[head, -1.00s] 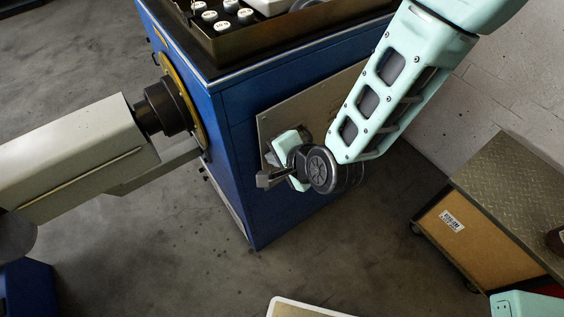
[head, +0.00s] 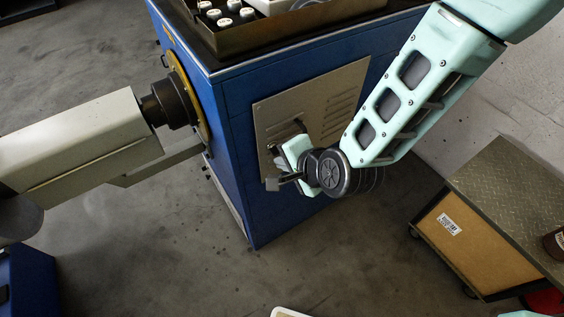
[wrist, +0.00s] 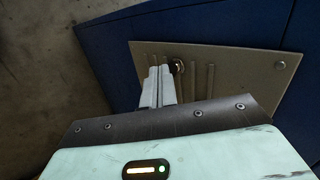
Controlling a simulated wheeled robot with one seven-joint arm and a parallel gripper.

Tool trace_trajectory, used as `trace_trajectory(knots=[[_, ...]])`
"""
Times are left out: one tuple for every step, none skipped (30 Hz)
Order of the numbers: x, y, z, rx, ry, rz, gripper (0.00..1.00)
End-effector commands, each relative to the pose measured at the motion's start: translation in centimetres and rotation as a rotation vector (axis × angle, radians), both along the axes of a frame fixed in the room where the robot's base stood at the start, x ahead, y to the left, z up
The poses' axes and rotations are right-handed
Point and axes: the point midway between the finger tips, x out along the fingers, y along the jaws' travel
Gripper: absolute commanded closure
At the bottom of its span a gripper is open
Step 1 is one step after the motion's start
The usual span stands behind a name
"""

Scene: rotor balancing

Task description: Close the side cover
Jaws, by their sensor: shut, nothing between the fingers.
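The side cover (head: 275,112) is a beige louvred panel on the side of the blue cabinet (head: 235,120). It looks flat or nearly flat against that side; a small gap cannot be ruled out. In the wrist view my fingers (wrist: 160,85) are together and empty, pointing at the cover (wrist: 222,75), beside a dark round fitting (wrist: 177,66). Contact cannot be told.
A grey machine arm (head: 80,140) with a dark flange (head: 168,103) joins the cabinet at left. A tray of white-capped weights (head: 225,22) sits on top. A low wheeled cart (head: 500,220) stands at right. The floor in front (head: 340,240) is mostly clear.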

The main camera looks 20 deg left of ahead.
Motion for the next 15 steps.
trace_trajectory(knots=[[-0.2, -0.4, 0.4, 0.0, -0.001, -0.001, 1.0], [-0.4, -0.6, 0.6, -0.001, 0.0, -0.001, 1.0], [-0.6, -0.9, 1.0, -0.001, -0.001, 0.0, 1.0], [-0.8, -1.1, 1.3, -0.001, -0.001, 0.0, 1.0], [-1.0, -1.3, 1.5, 0.0, -0.001, 0.001, 1.0], [-1.2, -1.6, 1.9, 0.0, -0.001, 0.001, 1.0], [-1.4, -1.9, 2.2, 0.0, -0.002, 0.0, 1.0], [-1.6, -2.1, 2.5, 0.0, -0.002, -0.001, 1.0], [-1.9, -2.5, 2.9, -0.001, -0.001, -0.001, 1.0], [-2.1, -2.7, 3.3, 0.0, -0.002, -0.001, 1.0], [-2.4, -3.0, 3.6, 0.0, -0.001, -0.001, 1.0], [-2.7, -3.4, 4.0, -0.001, -0.001, 0.0, 1.0], [-2.9, -3.6, 4.3, -0.001, -0.002, -0.001, 1.0], [-3.1, -3.9, 4.6, -0.001, -0.002, -0.001, 1.0], [-3.3, -4.2, 5.0, 0.0, -0.002, -0.001, 1.0]])
